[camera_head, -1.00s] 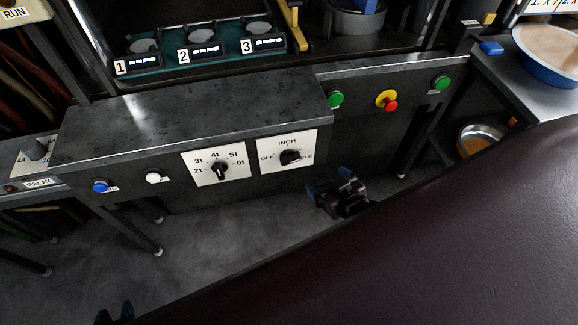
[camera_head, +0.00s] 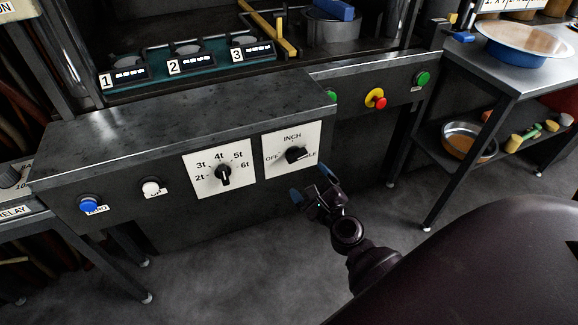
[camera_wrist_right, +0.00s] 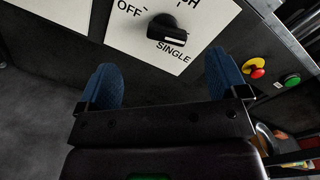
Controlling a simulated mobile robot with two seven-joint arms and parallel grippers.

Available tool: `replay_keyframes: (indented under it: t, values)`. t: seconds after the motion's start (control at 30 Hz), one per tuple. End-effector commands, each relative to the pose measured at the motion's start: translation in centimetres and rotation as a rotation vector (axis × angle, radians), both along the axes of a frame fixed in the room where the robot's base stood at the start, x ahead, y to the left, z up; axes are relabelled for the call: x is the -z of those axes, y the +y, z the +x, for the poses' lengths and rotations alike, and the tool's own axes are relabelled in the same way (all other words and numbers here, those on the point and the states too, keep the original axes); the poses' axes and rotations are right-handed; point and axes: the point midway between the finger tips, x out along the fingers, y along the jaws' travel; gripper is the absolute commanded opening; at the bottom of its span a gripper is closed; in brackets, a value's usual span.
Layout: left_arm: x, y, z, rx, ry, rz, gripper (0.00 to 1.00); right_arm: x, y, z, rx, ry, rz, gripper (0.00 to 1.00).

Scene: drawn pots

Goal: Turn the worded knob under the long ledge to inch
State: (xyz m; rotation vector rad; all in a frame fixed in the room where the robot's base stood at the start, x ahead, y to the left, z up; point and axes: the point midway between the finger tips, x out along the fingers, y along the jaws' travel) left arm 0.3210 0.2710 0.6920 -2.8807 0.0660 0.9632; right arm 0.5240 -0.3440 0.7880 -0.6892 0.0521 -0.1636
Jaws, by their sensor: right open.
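The worded knob (camera_head: 297,154) is black, on a white plate (camera_head: 273,151) on the panel under the long ledge (camera_head: 190,112). The plate reads OFF at left, INCH at top and SINGLE at right, partly covered by the knob in the head view. In the right wrist view the knob (camera_wrist_right: 168,30) has its white-marked end toward SINGLE. My right gripper (camera_head: 312,184) is open and empty, below and right of the knob, apart from it. Its blue fingertips (camera_wrist_right: 161,78) frame the space below the knob in the wrist view. My left gripper is not in view.
A second black knob (camera_head: 223,175), marked 2t to 6t, sits just left. Blue (camera_head: 89,204) and white (camera_head: 151,187) buttons are farther left. A red-yellow stop button (camera_head: 376,99) and a green button (camera_head: 422,79) are at right. The floor before the panel is clear.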

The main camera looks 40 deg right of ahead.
Motion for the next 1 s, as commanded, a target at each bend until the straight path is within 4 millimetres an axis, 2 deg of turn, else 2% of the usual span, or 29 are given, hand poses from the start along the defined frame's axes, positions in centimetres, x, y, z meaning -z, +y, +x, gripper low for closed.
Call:
replay_keyframes:
  t: [0.1, 0.2, 0.47, 1.0]
  values:
    - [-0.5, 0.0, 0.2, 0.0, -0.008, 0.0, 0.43, 0.1, -0.8, -0.1, 0.044, -0.045, 0.255, 0.92]
    - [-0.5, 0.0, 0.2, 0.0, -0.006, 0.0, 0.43, 0.1, -1.1, -0.2, 0.064, -0.069, 0.367, 0.92]
    - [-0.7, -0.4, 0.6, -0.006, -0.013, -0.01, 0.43, 0.0, -1.3, 0.6, 0.064, -0.084, 0.424, 0.92]
    - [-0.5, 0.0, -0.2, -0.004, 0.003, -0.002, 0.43, 0.2, -3.2, 8.5, 0.064, -0.08, 0.42, 0.92]
